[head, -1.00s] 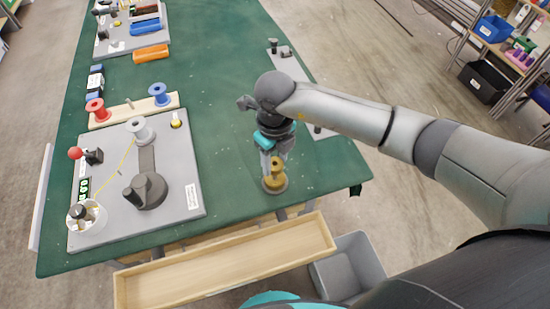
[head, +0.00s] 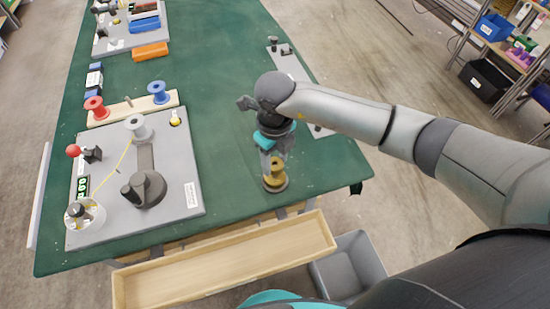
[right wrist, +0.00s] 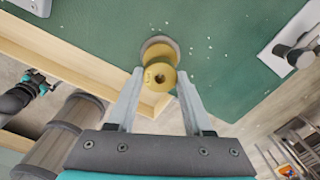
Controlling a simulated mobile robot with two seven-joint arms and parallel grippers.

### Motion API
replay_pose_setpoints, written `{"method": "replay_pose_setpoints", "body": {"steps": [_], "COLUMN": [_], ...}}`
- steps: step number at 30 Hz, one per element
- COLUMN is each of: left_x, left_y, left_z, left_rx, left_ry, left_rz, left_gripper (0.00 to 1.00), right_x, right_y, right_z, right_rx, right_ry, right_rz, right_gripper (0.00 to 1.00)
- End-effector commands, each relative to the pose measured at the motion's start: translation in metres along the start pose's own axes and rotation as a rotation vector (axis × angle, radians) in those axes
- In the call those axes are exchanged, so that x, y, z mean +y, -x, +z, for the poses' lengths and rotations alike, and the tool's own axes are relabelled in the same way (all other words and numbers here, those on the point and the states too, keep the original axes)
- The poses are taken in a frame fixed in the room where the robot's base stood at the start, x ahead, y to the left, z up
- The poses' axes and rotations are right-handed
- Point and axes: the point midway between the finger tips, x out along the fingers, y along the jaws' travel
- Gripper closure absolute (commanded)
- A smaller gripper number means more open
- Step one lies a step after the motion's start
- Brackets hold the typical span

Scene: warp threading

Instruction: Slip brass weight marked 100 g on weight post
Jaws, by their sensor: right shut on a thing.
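My right gripper (right wrist: 158,98) points down near the front edge of the green table and is shut on a brass weight (right wrist: 160,77), a round piece with a dark hole in its middle. In the head view the brass weight (head: 278,166) sits between the fingertips. A wider round piece (head: 275,185) with a grey-brown rim shows directly beneath it; whether they touch I cannot tell. The weight's marking is not readable. I cannot identify the weight post with certainty. My left gripper is not in view.
A grey board (head: 190,165) with a dark fixture (head: 144,188), a white spool and a yellow thread lies at left. A wooden rack (head: 128,108) holds red and blue spools. A wooden tray (head: 225,262) and a grey bin (head: 348,268) are in front. The table's middle is clear.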

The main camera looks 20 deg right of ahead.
Motion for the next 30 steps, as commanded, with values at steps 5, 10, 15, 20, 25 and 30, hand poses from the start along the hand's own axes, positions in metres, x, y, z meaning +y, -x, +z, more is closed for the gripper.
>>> {"method": "replay_pose_setpoints", "body": {"steps": [5,10,15,20,25,30], "left_x": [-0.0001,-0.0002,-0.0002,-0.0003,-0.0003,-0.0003], "left_y": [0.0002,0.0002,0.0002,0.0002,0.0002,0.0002], "left_z": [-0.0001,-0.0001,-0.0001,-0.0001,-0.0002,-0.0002], "left_rx": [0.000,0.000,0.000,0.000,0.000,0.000], "left_ry": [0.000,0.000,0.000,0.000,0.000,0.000], "left_rz": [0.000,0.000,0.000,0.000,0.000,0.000], "left_gripper": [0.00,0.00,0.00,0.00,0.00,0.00], "right_x": [-0.0003,-0.0004,-0.0003,-0.0003,-0.0002,-0.0002], "right_y": [0.0005,0.0005,0.0005,0.0004,0.0002,0.0002], "right_z": [0.0003,0.0004,0.0003,0.0003,0.0001,0.0001], "right_rx": [-0.001,-0.001,-0.001,-0.001,0.000,0.000], "right_ry": [-0.001,-0.001,0.000,0.000,0.000,0.000], "right_rz": [0.000,0.000,0.000,0.000,0.000,0.000], "right_gripper": [1.00,0.45,0.26,0.14,0.09,0.00]}}
